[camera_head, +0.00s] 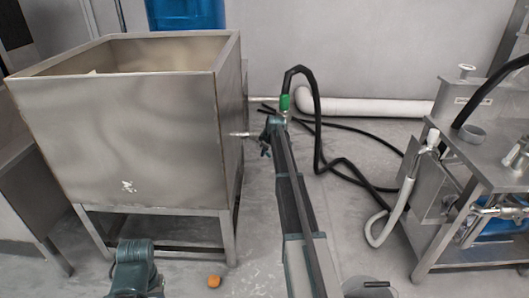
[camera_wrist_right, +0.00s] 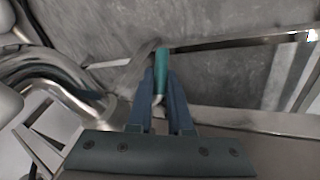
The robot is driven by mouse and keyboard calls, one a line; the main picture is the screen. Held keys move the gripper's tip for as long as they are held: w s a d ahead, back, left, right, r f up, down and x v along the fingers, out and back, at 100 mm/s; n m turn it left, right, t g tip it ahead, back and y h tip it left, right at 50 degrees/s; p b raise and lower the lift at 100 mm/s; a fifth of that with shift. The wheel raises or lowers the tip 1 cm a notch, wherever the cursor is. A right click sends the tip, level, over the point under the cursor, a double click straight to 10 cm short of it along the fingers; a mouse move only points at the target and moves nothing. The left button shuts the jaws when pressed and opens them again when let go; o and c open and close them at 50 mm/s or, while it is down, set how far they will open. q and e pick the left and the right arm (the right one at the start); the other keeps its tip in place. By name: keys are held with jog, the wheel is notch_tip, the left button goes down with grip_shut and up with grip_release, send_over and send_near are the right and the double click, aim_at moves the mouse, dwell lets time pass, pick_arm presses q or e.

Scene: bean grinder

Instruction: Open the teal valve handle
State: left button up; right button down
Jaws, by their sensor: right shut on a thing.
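The teal valve handle (camera_wrist_right: 162,66) shows in the right wrist view as a short teal bar held between the fingertips. My right gripper (camera_wrist_right: 161,84) is shut on it. In the head view my right gripper (camera_head: 267,140) is at the far end of my outstretched right arm, just right of the steel tank. There I cannot make out the handle apart from the gripper. A thin metal pipe (camera_head: 240,134) sticks out of the tank's side toward the gripper. A teal part of my left arm shows at the lower left, but its gripper is not visible.
The open steel tank (camera_head: 130,140) stands on a metal frame at the left. A black hose (camera_head: 318,130) with a green fitting (camera_head: 284,103) rises close behind the gripper. Steel equipment (camera_head: 490,160) stands at the right. A small orange object (camera_head: 214,281) lies on the floor.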

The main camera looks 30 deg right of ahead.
dwell(0.9)
jog(key=shift+s+d+r+g+h+p, duration=0.15)
jog(key=shift+r+g+h+p, duration=0.2)
jog(key=shift+h+p, duration=0.2)
jog(key=shift+s+d+r+n+g+h, duration=0.1)
jog(key=shift+d+r+n+g+h, duration=0.2)
jog(key=shift+h, duration=0.35)
jog(key=shift+s+d+r+n+g+h+p, duration=0.2)
jog(key=shift+n+g+h+p, duration=0.1)
jog(key=shift+g+h, duration=0.4)
jog(key=shift+s+d+r+g+h, duration=0.15)
jog(key=shift+r+g+h, duration=0.25)
jog(key=shift+h, duration=0.5)
jog(key=c, duration=0.8)
grip_release()
jog(key=shift+c, duration=0.2)
